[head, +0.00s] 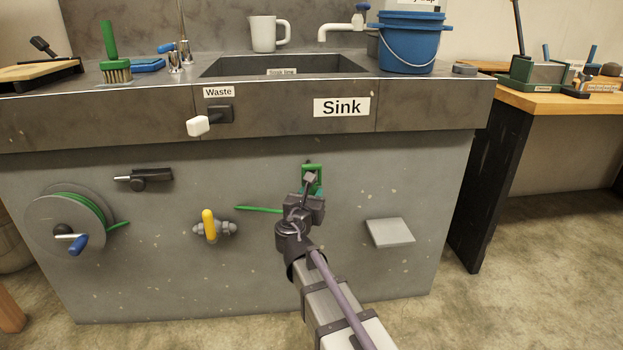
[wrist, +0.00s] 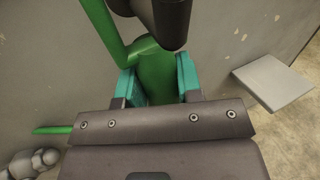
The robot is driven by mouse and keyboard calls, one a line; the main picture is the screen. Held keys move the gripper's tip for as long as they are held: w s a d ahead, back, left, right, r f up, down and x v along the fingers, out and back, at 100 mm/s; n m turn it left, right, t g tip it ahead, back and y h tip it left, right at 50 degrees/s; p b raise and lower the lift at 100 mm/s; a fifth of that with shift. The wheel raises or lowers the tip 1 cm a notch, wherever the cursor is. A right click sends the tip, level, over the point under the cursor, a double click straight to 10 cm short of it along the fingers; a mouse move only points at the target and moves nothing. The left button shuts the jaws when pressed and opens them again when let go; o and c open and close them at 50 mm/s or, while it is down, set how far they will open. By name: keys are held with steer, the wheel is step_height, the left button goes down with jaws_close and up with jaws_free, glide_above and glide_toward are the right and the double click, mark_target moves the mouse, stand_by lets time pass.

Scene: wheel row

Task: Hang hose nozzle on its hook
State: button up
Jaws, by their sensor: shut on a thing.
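My gripper (wrist: 160,82) has its teal fingers on both sides of the green hose nozzle (wrist: 155,65) and is shut on it. In the wrist view a thin green bar of the nozzle rises to the upper left, and a dark cylindrical part lies across its top. In the head view my gripper (head: 309,190) is close in front of the grey sink cabinet front, below the Sink label. Green parts of the nozzle (head: 311,166) show just above it. I cannot make out the hook, nor whether the nozzle touches it.
A green hose piece (head: 258,209) sticks out left of my gripper. A yellow-handled valve (head: 209,224), a hose reel (head: 68,221) and a dark lever (head: 150,179) are further left. A grey plate (head: 390,232) juts out to the right.

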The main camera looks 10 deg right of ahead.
steer(key=o, duration=1)
steer(key=v, duration=1.1)
